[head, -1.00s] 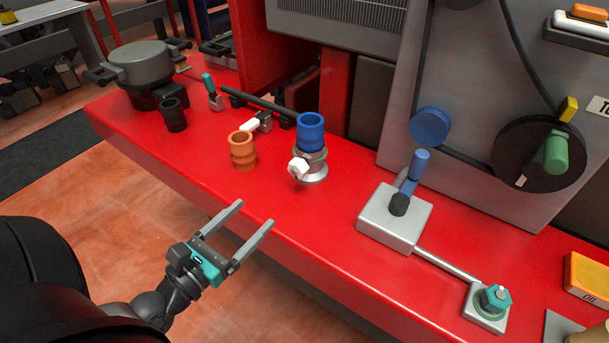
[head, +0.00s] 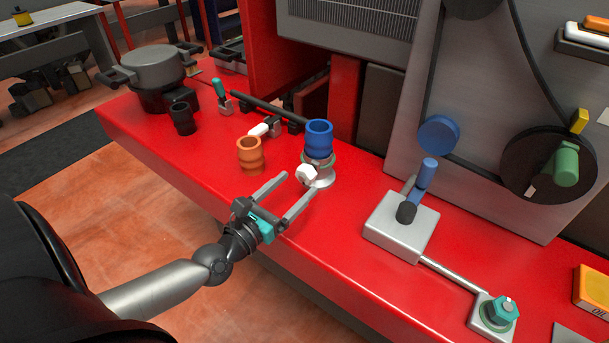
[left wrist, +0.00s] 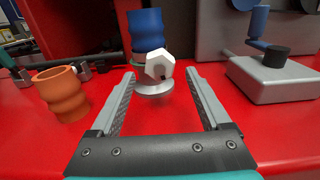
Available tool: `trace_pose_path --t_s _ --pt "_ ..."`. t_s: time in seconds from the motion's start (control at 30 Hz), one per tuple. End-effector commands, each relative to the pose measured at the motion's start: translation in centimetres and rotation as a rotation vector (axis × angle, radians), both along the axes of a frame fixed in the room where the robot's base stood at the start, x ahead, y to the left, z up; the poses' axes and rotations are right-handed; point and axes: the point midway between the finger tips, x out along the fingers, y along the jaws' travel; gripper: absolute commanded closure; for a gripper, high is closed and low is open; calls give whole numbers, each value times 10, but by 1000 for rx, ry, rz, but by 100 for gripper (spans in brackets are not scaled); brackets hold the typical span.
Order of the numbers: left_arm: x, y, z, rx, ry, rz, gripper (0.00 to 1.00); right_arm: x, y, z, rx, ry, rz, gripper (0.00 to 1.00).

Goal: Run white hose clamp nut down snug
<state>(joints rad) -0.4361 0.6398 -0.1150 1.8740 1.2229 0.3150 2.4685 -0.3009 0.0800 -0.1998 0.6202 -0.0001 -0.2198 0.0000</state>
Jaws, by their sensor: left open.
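The white hose clamp nut (head: 307,173) sits on the front of the clamp around the blue hose (head: 319,137), which stands upright on a grey metal base (head: 321,180). My left gripper (head: 299,183) is open, with its fingers pointing at the nut from the front. In the left wrist view the white nut (left wrist: 160,65) shows beyond the fingertips, roughly midway between them, with the blue hose (left wrist: 146,28) behind it. The open left gripper (left wrist: 160,72) holds nothing. My right gripper is not in view.
An orange hose piece (head: 250,156) stands just left of the clamp. A black hose piece (head: 182,118) and a grey pot (head: 153,70) are further left. A grey lever box (head: 399,226) with a blue handle stands to the right. Bare red surface lies between.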

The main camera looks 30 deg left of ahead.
Motion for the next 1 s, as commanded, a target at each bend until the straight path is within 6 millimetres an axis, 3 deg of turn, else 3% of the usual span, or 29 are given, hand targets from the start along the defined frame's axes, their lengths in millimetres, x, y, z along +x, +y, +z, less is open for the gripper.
trace_pose_path --t_s 0.3,0.77,1.0 --pt "35 -3 0 0 -1 0 19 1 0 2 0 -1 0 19" --pt "43 -3 0 0 1 0 19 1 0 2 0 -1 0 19" --pt "43 -3 0 0 0 0 45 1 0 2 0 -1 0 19"
